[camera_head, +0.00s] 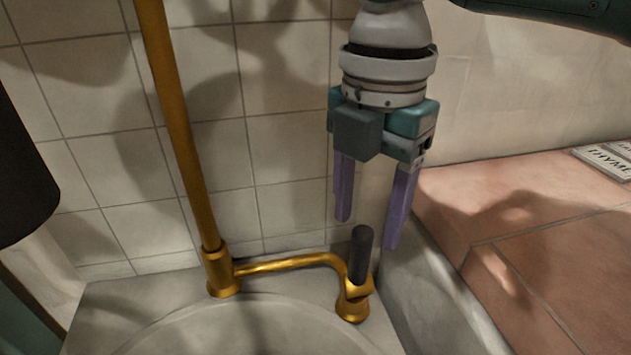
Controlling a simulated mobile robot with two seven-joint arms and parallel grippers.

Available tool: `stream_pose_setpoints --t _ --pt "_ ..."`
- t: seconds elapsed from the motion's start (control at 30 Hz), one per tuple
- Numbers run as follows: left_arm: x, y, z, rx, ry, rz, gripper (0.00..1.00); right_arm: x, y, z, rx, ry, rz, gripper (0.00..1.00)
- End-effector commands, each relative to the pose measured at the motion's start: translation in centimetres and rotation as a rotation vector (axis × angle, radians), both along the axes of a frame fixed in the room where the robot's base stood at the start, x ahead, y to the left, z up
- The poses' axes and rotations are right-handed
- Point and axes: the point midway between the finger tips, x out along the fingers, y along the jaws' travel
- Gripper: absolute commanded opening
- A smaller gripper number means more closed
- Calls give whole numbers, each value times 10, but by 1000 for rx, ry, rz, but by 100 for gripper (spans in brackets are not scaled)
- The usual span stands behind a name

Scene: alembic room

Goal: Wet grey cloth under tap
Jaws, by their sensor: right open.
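The brass tap (290,262) runs along the back of the grey sink (145,298), with a tall brass pipe (178,120) rising from its left end. A dark upright handle (361,255) stands on the tap's right end. My right gripper (368,232) hangs from above with its purple fingers apart, pointing down. No grey cloth shows in this view. My left gripper is out of view.
A tiled wall (290,150) stands behind the sink. A terracotta counter (540,210) lies to the right beyond a grey ledge (440,290). A label reading "THYME" (605,160) lies at the far right. A dark rounded shape (22,170) fills the left edge.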

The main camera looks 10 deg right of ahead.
Motion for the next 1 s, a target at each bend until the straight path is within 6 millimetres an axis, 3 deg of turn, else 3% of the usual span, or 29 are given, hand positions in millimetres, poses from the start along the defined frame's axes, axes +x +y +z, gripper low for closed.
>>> stream_pose_setpoints --t 0.03,0.1,0.3,0.67,1.0 --pt "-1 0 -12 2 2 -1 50 0 0 -16 0 0 0 61" --pt "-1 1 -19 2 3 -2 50 0 0 -29 0 0 0 61" --pt "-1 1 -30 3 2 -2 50 0 0 -51 1 -2 -1 61" --pt "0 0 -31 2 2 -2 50 0 0 -55 0 -1 -1 61" --pt "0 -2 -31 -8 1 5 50 0 0 -55 0 -1 -1 22"
